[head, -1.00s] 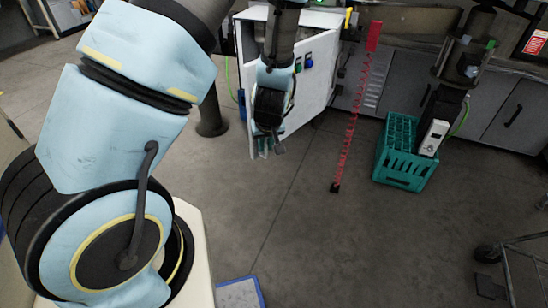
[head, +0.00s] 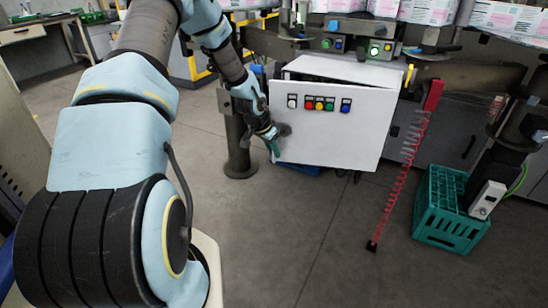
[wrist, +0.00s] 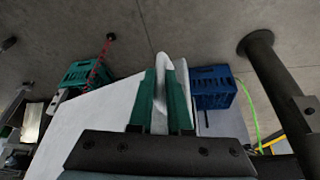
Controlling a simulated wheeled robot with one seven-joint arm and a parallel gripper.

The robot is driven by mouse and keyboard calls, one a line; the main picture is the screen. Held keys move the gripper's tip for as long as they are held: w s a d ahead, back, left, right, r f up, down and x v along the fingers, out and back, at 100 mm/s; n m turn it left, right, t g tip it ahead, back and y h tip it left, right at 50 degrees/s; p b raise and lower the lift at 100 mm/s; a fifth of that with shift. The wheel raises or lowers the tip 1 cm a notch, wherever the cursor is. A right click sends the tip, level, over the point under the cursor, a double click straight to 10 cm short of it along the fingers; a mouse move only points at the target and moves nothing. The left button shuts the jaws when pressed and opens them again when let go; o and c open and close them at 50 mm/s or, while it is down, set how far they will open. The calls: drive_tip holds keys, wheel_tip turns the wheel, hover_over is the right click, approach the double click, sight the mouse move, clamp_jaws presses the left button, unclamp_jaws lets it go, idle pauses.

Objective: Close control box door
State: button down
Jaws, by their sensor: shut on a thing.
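The control box door (head: 335,125) is a white panel with a row of coloured buttons along its upper part. It faces me in the head view and stands slightly ajar, with a dark gap at the top of the control box (head: 345,70). My gripper (head: 274,147) is at the door's lower left edge. In the wrist view the green fingers of my gripper (wrist: 165,95) are shut on the edge of the white door (wrist: 100,125). The box's inside is mostly hidden behind the door.
A teal crate (head: 450,212) stands on the floor at the right. A red coiled hose (head: 408,150) hangs to the floor right of the box. A dark post (head: 238,135) stands left of the door. A blue crate (wrist: 213,88) shows beside the door in the wrist view. The floor in front is clear.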

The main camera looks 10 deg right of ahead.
sight(271, 112)
drive_tip(key=w+d+m, duration=0.2)
drive_tip(key=w+d, duration=0.3)
drive_tip(key=w, duration=0.5)
drive_tip(key=shift+r+g, duration=0.15)
drive_tip(key=shift+g, duration=0.25)
drive_tip(key=shift+w+r, duration=0.1)
drive_tip(key=c, duration=1.2)
unclamp_jaws()
drive_tip(key=shift+d, duration=0.1)
drive_tip(key=shift+o, duration=0.2)
drive_tip(key=v, duration=0.3)
drive_tip(key=b+v, duration=0.1)
drive_tip(key=v, duration=0.3)
drive_tip(key=b+v, duration=0.1)
drive_tip(key=v, duration=0.2)
drive_tip(key=shift+a+r, duration=0.2)
drive_tip(key=shift+a, duration=0.25)
